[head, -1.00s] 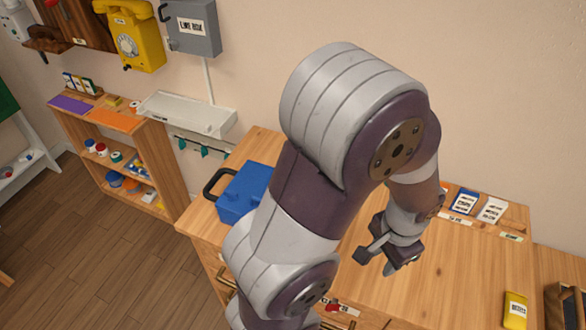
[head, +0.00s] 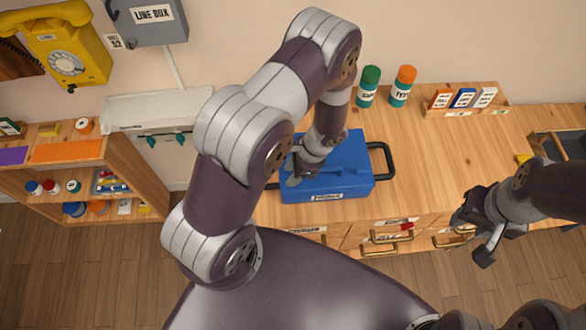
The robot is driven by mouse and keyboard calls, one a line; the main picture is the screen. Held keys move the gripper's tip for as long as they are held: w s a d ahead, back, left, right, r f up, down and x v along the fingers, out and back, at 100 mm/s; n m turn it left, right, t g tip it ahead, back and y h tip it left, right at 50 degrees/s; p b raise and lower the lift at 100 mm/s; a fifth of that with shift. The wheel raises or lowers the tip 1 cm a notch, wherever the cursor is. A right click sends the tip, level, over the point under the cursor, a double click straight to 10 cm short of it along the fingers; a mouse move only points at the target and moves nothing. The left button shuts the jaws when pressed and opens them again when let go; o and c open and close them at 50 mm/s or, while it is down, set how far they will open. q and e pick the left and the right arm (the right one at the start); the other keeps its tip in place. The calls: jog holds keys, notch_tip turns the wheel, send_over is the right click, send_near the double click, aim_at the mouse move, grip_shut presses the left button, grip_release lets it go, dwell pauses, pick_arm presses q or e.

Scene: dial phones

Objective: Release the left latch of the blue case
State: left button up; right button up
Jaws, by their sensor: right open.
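The blue case (head: 345,180) lies closed on the wooden cabinet top, with a white label (head: 327,196) on its front and a black handle (head: 384,160) at its right end. My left gripper (head: 292,181) is over the left front part of the case, at or very near its surface. I cannot tell whether it touches, nor how far its jaws are apart. The left latch cannot be made out; my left gripper covers that area. My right gripper (head: 475,232) is open and empty, in front of the cabinet's right part, apart from the case.
A green-capped bottle (head: 368,87) and an orange-capped bottle (head: 402,87) stand behind the case. A card tray (head: 470,102) is at the back right. Drawers with brass handles (head: 392,237) are below. The cabinet top right of the case is clear.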

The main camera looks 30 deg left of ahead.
pick_arm(q)
jog(key=shift+d, duration=0.25)
jog(key=shift+a, duration=0.2)
grip_shut()
jog(key=shift+n, duration=0.3)
pick_arm(e)
jog(key=shift+d, duration=0.1)
pick_arm(q)
jog(key=n+g+h, duration=0.1)
jog(key=n, duration=0.2)
jog(key=shift+w+n, duration=0.15)
jog(key=shift+n, duration=0.15)
jog(key=n, duration=0.2)
jog(key=n+h, duration=0.1)
jog(key=n, duration=0.1)
jog(key=shift+w+a+n+g+h, duration=0.1)
jog(key=shift+a+n+g+h, duration=0.05)
jog(key=shift+n+g+h, duration=0.2)
jog(key=n+h, duration=0.1)
jog(key=n, duration=0.3)
jog(key=shift+a+n+h+b, duration=0.15)
jog(key=shift+n+h+b, duration=0.1)
jog(key=shift+h+b, duration=0.1)
jog(key=shift+a+n+h, duration=0.1)
jog(key=shift+n+h, duration=0.7)
jog(key=shift+n, duration=1.4)
pick_arm(e)
jog(key=shift+f, duration=0.4)
pick_arm(q)
jog(key=shift+n, duration=0.3)
